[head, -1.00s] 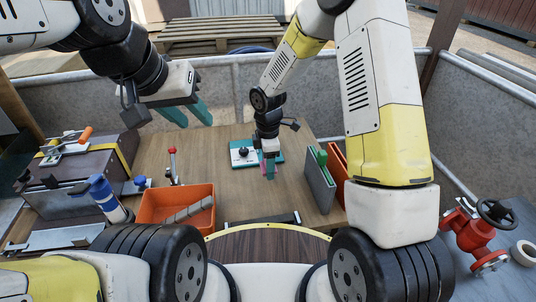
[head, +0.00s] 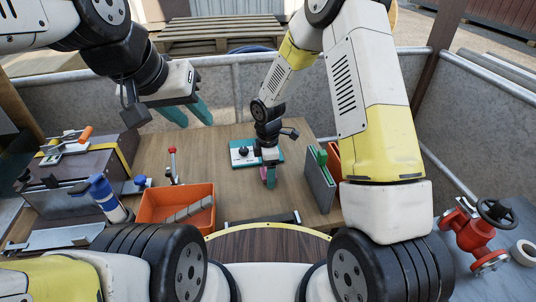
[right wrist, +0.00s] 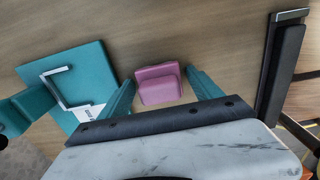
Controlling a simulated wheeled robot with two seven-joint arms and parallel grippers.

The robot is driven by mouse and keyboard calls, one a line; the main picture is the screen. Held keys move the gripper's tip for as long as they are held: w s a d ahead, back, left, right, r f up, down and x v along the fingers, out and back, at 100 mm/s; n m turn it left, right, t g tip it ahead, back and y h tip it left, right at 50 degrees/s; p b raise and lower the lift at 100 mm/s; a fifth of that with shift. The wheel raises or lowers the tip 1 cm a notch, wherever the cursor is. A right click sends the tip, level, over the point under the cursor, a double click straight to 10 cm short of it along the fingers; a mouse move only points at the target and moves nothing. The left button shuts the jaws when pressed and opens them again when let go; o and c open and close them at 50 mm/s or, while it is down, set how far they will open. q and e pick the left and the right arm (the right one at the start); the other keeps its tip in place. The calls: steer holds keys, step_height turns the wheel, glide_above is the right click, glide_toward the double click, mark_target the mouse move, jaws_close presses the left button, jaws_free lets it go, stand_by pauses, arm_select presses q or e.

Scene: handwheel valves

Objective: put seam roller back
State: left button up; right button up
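No object is clearly identifiable as the seam roller. A tool with an orange handle (head: 84,134) lies on the dark box at the left. My right gripper (head: 267,178) points down over the wooden table, right of a teal board (head: 243,144). In the right wrist view its teal fingers (right wrist: 161,92) are spread, with a pink block (right wrist: 158,84) showing between them and gaps on both sides. In the head view the gripper mostly hides the block. My left gripper (head: 188,113) is open and empty, raised above the table's far left.
An orange bin (head: 165,218) holds a grey bar. A red-topped lever (head: 173,165) stands behind it. A red valve (head: 472,233) is far right.

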step_height(320, 180, up, 12)
steer(key=shift+r, duration=0.15)
steer(key=s+d+r+m+t, duration=0.1)
steer(key=s+d+r+m, duration=0.35)
steer(key=r, duration=0.35)
steer(key=s+d+r+m+t, duration=0.25)
steer(key=d+r+m, duration=0.25)
steer(key=r, duration=0.3)
steer(key=s+d+r+m+t+y, duration=0.1)
steer(key=s+d+r+m, duration=0.1)
steer(key=s+m, duration=0.3)
steer(key=s+d+r+m+t+y, duration=0.1)
steer(key=s+r+m, duration=0.3)
steer(key=s, duration=0.4)
steer(key=shift+d+m+t, duration=0.35)
steer(key=shift+d+m, duration=0.2)
steer(key=shift+d, duration=0.3)
steer(key=shift+s, duration=0.1)
